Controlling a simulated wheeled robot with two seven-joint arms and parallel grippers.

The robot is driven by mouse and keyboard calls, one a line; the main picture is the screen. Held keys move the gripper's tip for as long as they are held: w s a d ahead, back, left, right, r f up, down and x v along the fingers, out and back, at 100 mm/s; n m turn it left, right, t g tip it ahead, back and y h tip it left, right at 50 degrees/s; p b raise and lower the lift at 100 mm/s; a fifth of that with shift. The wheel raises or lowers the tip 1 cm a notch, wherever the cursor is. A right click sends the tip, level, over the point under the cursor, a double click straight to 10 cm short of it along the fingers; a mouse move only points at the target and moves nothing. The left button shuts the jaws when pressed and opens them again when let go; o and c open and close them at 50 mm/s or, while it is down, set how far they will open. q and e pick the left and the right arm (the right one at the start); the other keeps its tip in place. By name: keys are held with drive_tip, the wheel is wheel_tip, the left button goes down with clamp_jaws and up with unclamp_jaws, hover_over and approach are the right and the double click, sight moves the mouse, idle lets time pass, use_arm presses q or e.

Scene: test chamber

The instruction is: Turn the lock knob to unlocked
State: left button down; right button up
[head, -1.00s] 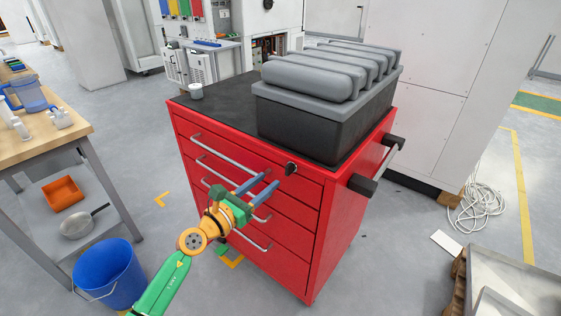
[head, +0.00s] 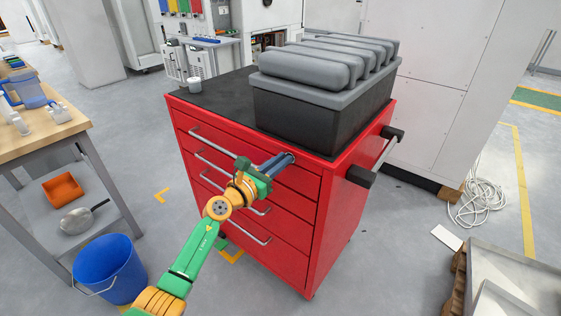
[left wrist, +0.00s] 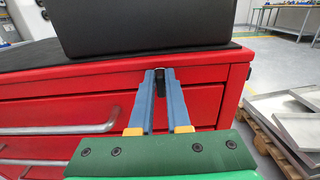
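The lock knob (left wrist: 160,82) is a small black knob on the upper front of the red tool cabinet (head: 312,215). In the left wrist view it sits between my two blue fingertips, which appear to touch it on both sides. My left gripper (head: 290,157) reaches the cabinet front from the left in the head view, its fingers close together and hiding the knob there. It also shows in the left wrist view (left wrist: 160,76). The knob's turned position cannot be made out. My right gripper is not in view.
A black case with grey rolls (head: 310,105) stands on the cabinet top. Drawer handles (head: 222,143) and a side handle (head: 385,152) stick out. A workbench (head: 65,135) and blue bucket (head: 108,270) are at left, a pallet with metal trays (head: 500,280) at right.

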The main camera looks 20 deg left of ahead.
use_arm(q)
drive_tip(key=shift+n, duration=0.3)
drive_tip(key=n, duration=0.2)
drive_tip(key=n+p, duration=0.1)
drive_tip(key=n, duration=0.1)
drive_tip(key=n+p, duration=0.1)
drive_tip(key=n, duration=0.2)
drive_tip(key=shift+w+a+f, duration=0.15)
drive_tip(key=shift+a, duration=0.25)
drive_tip(key=shift+a+f+n+p, duration=0.1)
drive_tip(key=shift+f+n+p, duration=0.15)
drive_tip(key=shift+n, duration=1.45)
drive_tip(key=shift+a+f+n+p, duration=0.1)
drive_tip(key=shift+n+p, duration=0.3)
drive_tip(key=shift+n, duration=1.3)
drive_tip(key=shift+f+n+p, duration=0.2)
drive_tip(key=shift+n+p, duration=0.1)
drive_tip(key=shift+n, duration=1.4)
drive_tip(key=c, duration=0.9)
unclamp_jaws()
drive_tip(key=shift+w, duration=0.1)
